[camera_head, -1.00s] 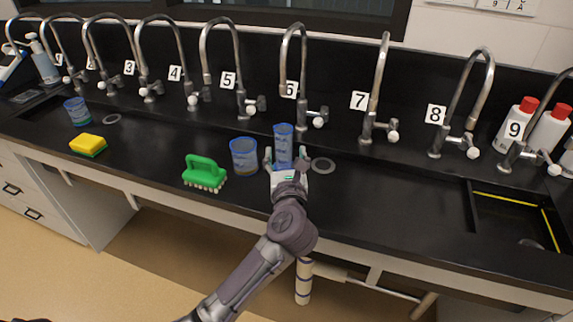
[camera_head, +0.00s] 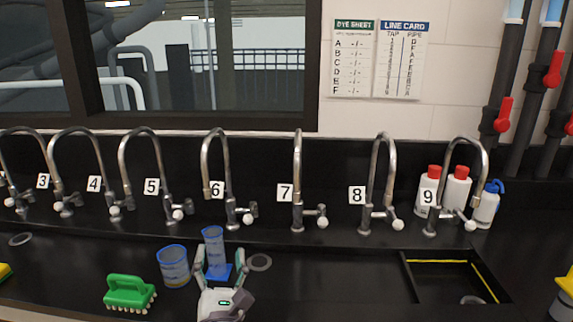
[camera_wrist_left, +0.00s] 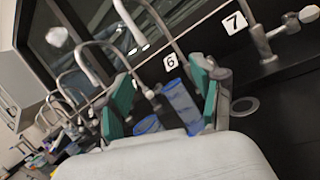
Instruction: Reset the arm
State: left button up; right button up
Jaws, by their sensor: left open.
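My left gripper (camera_head: 219,268) reaches up from the bottom of the head view, near tap 6 (camera_head: 231,190). Its fingers are open, one on each side of a tall blue measuring cylinder (camera_head: 213,246) with a blue foot. The cylinder stands upright on the black bench; I cannot tell whether a finger touches it. In the left wrist view, the cylinder (camera_wrist_left: 181,103) shows between the green finger pads of the open gripper (camera_wrist_left: 160,95). My right gripper is not in view.
A blue-rimmed beaker (camera_head: 173,268) stands just left of the gripper, with a green brush (camera_head: 129,293) further left. A drain ring (camera_head: 259,262) lies to the right. A sink (camera_head: 452,280) and white bottles (camera_head: 457,190) are at right. Bench between drain and sink is clear.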

pick_arm(q)
jog(key=s+d+m+h, duration=0.4)
jog(key=m+h, duration=0.3)
jog(key=m, duration=0.3)
jog(key=s+d+m+h, duration=0.4)
jog(key=m+h, duration=0.3)
jog(key=m, duration=0.4)
jog(key=s+d+f+m+g+h, duration=0.2)
jog(key=s+d+f+m+g, duration=0.15)
jog(key=f+m+g, duration=0.45)
jog(key=s+a+f+m+g+y, duration=0.3)
jog(key=s+f, duration=0.1)
jog(key=f, duration=0.3)
jog(key=s+a+f+m+g+y, duration=0.2)
jog(key=s+a+f+m+y, duration=0.15)
jog(key=f, duration=0.25)
jog(key=s+a+f+m+g+y, duration=0.1)
jog(key=s+a+f+g+y, duration=0.4)
jog(key=s+a, duration=0.5)
notch_tip(320, 180, down, 26)
jog(key=s+g, duration=0.1)
jog(key=s+a+f, duration=0.2)
jog(key=s+f, duration=0.6)
jog(key=s+a+f+g, duration=0.1)
jog(key=s+f, duration=0.8)
jog(key=shift+s+a, duration=0.15)
jog(key=shift+a, duration=0.2)
jog(key=shift+m, duration=0.25)
